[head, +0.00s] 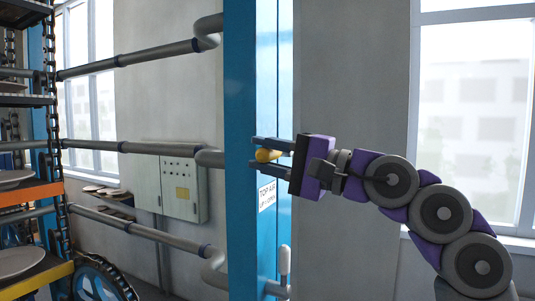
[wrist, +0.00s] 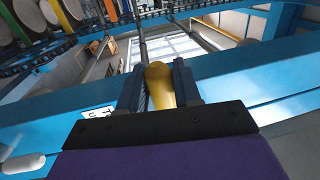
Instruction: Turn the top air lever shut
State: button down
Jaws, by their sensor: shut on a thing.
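The top air lever (head: 268,155) has a yellow rounded handle and sits at the blue post, just above a white label (head: 267,193) reading "TOP AIR". In the wrist view the yellow handle (wrist: 160,85) lies between the two dark fingers. My gripper (head: 256,153) reaches in from the right and is shut on this handle, one finger above it and one below in the head view. It also shows in the wrist view (wrist: 159,66). The lever's pivot is hidden, and I cannot tell its exact angle.
The blue post (head: 240,80) stands directly at the gripper. A white handle (head: 285,262) is lower on it. Grey pipes (head: 150,147), a control box (head: 182,190) and a rack with plates (head: 15,262) are to the left. The wall at the right is clear.

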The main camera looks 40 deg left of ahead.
jog(key=shift+f, duration=0.2)
jog(key=c, duration=1.1)
grip_release()
jog(key=shift+o, duration=1)
jog(key=shift+w+a, duration=0.1)
jog(key=shift+a, duration=0.1)
jog(key=shift+d, duration=0.1)
jog(key=b+v, duration=0.2)
jog(key=v, duration=1.5)
jog(key=shift+f, duration=0.1)
